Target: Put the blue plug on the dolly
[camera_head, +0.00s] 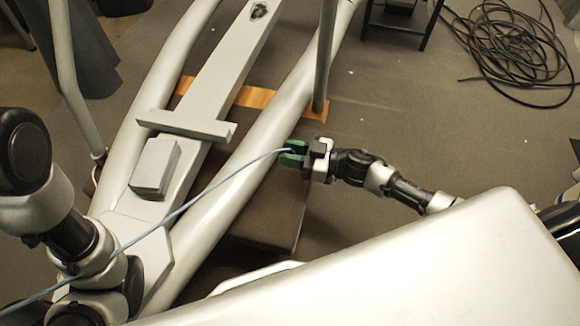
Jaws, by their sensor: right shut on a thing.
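My right gripper (292,153), with green fingertips, is shut at the end of a light blue cable (215,184) beside the silver machine's right tube. The blue plug itself is mostly hidden between the fingers. The cable runs taut from the gripper to the lower left, across the machine frame and past my left arm. My left arm shows at the left, but its gripper cannot be made out.
The silver machine frame (160,85) fills the left and centre, with a grey block (155,167) on it. A large pale panel (400,270) covers the lower right. Coiled black cable (510,45) lies at the upper right. Floor between is mostly clear.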

